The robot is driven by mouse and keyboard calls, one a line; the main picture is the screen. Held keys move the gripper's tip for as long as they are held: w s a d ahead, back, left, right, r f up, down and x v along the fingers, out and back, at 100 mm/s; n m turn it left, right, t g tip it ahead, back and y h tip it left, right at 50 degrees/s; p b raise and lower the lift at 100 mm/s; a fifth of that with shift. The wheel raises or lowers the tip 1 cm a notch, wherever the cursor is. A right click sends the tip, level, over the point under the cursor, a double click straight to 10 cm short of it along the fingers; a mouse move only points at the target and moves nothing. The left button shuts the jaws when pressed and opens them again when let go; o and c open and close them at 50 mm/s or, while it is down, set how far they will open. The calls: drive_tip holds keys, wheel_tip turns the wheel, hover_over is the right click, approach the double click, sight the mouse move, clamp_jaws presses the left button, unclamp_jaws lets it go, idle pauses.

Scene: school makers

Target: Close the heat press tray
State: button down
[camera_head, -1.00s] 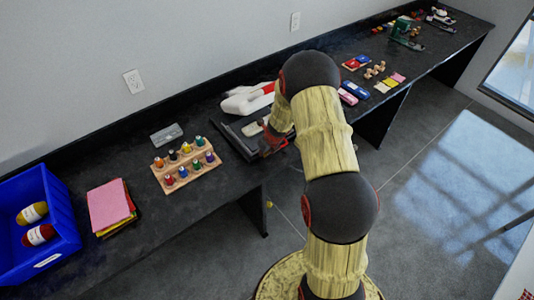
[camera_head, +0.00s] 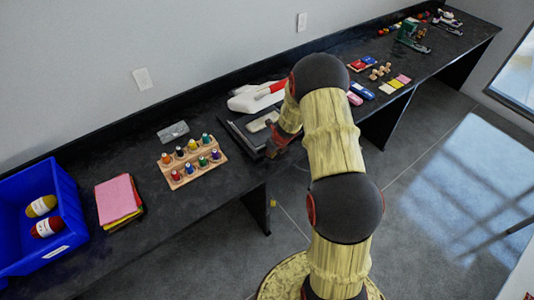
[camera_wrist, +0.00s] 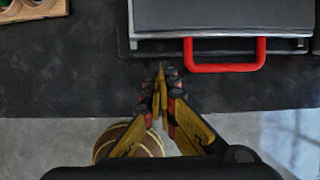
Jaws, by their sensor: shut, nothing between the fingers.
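The heat press (camera_head: 243,103), white with a red part, stands against the wall at mid-bench. Its dark tray (camera_head: 236,135) sticks out in front with a pale pad (camera_head: 262,121) on it. In the wrist view, the tray (camera_wrist: 225,15) shows at the top, with a red U-shaped handle (camera_wrist: 225,68) along its front edge. My gripper (camera_wrist: 161,72) is shut and empty. Its fingertips appear just left of the handle in that view, apart from it, over the bench front. In the head view, my arm hides part of the tray's front and the handle.
Farther left are coloured sheets (camera_head: 118,200) and a blue bin (camera_head: 75,235). Small blocks and cards (camera_head: 395,83) lie to the right. The floor in front of the bench (camera_head: 420,190) is mostly clear.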

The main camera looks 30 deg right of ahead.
drive_tip(key=s+p+v, duration=0.1)
drive_tip(key=p+v, duration=0.2)
drive_tip(key=v, duration=0.7)
drive_tip(key=shift+d, duration=0.1)
drive_tip(key=s+a+n+g+y, duration=0.2)
drive_tip(key=s+a+n, duration=0.3)
drive_tip(key=n, duration=0.4)
drive_tip(key=s+a+r+n+t+h+b, duration=0.1)
drive_tip(key=s+a+r+n+b, duration=0.3)
drive_tip(key=s+a+r+n, duration=0.5)
drive_tip(key=s+a+r+n+t+h+b, duration=0.1)
drive_tip(key=s+a+r+n+t+b, duration=0.1)
drive_tip(key=s+a+r+n+b, duration=0.3)
drive_tip(key=shift+s+a+r+n, duration=1.95)
drive_tip(key=shift+s+r+n, duration=2.75)
drive_tip(key=shift+r+n, duration=1.35)
